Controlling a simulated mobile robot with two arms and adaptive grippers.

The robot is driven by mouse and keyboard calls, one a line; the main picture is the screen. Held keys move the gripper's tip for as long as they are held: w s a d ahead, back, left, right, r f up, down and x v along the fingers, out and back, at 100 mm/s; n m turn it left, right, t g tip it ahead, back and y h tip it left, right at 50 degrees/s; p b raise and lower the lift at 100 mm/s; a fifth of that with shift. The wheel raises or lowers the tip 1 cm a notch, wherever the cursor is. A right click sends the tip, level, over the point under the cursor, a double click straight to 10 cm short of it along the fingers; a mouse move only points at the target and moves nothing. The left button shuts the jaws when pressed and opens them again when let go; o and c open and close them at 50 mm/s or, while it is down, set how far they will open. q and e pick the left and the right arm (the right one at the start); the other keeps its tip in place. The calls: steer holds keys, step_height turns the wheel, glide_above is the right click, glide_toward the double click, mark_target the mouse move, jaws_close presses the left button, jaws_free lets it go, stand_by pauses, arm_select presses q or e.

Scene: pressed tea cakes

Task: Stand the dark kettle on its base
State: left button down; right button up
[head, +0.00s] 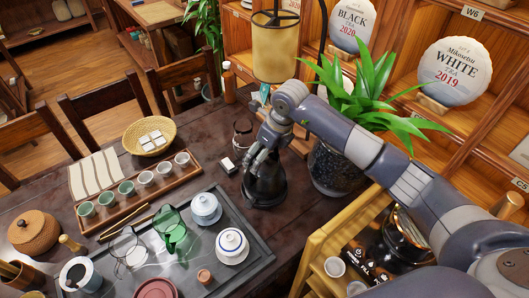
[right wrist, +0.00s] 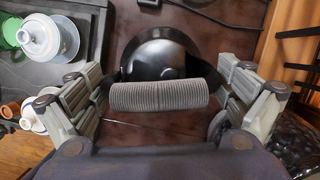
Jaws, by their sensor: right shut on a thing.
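The dark kettle (head: 264,186) is glossy black and looks upright near the middle of the dark table. My right gripper (head: 262,150) is above it, shut on its handle. In the right wrist view, the ribbed grey handle (right wrist: 160,95) lies between the fingers, with the kettle's round black body (right wrist: 162,55) beyond it. The kettle's foot merges with a dark shape below it. I cannot tell whether that is the base, or whether the kettle touches it. My left gripper is not in view.
A plant in a dark glass pot (head: 335,168) stands close right of the kettle. A tea tray (head: 262,258) with lidded cups is front left. A glass vessel (head: 243,133) stands behind, and a small white box (head: 227,165) lies left. A dark cord (right wrist: 225,17) crosses the table.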

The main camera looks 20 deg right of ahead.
steer(key=shift+w+f+b, duration=0.1)
steer(key=shift+f+b, duration=0.3)
steer(key=shift+b, duration=0.1)
steer(key=o, duration=1.7)
steer(key=shift+s+f, duration=0.2)
steer(key=shift+f, duration=0.05)
steer(key=shift+p+v, duration=1.85)
steer(key=shift+v, duration=0.95)
step_height(320, 180, up, 5)
steer(key=p, duration=0.3)
glide_above(269, 167)
steer(key=s, duration=0.1)
steer(key=shift+s+d+r, duration=0.15)
steer(key=shift+d+r, duration=0.1)
steer(key=shift+d, duration=0.2)
steer(key=shift+f, duration=0.1)
